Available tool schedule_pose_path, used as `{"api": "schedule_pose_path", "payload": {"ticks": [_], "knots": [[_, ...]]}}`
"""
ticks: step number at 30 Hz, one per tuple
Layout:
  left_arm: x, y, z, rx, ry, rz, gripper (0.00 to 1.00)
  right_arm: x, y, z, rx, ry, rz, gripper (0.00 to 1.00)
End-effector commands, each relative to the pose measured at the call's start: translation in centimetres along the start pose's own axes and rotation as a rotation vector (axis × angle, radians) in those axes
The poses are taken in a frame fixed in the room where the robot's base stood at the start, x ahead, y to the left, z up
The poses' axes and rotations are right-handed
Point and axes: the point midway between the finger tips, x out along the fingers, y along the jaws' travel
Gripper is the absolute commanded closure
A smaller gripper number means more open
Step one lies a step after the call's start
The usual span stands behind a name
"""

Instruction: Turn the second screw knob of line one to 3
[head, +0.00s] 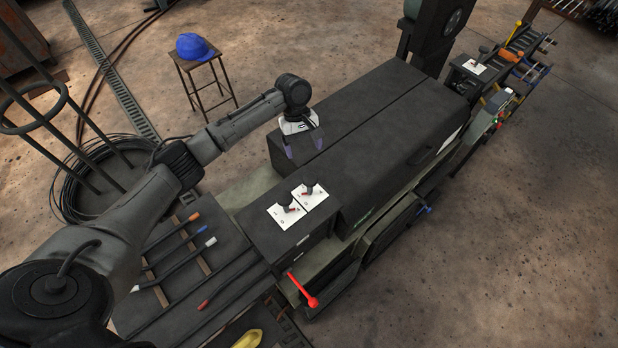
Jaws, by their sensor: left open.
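Two dark knobs sit side by side on white dial plates on top of the near box of the machine. The nearer-left knob (287,208) and the farther-right knob (309,191) each have a reddish part, but the dial figures are too small to read surely. Another white plate with a dark knob (474,68) is on a farther box at the upper right. I cannot tell which knob belongs to line one. My left gripper (304,148) is open and empty, fingers downward, above the dark machine cover and beyond the two near knobs. My right gripper is not in view.
The long dark cover (370,125) fills the middle. A red-handled lever (303,291) sticks out at the near side. Several rods with coloured ends lie on the left bench. A stool (195,62) carries a blue cap (194,47). Open floor lies at the right.

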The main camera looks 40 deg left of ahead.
Motion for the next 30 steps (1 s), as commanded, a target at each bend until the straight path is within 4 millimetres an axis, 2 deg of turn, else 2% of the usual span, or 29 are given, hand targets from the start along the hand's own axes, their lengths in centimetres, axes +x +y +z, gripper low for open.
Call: {"api": "schedule_pose_path", "payload": {"ticks": [4, 8, 21, 30], "knots": [[-1.7, 0.1, -1.1, -0.080, -0.019, 0.013, 0.20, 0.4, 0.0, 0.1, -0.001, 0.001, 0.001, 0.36], [-1.3, 0.1, -1.3, -0.101, -0.027, 0.016, 0.20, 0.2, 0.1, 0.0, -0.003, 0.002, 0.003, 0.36], [6.5, 0.2, -1.0, -0.100, -0.027, 0.015, 0.20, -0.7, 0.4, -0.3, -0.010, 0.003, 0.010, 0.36], [10.3, 0.3, -1.0, -0.099, -0.026, 0.016, 0.20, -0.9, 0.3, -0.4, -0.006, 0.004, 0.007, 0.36]]}}
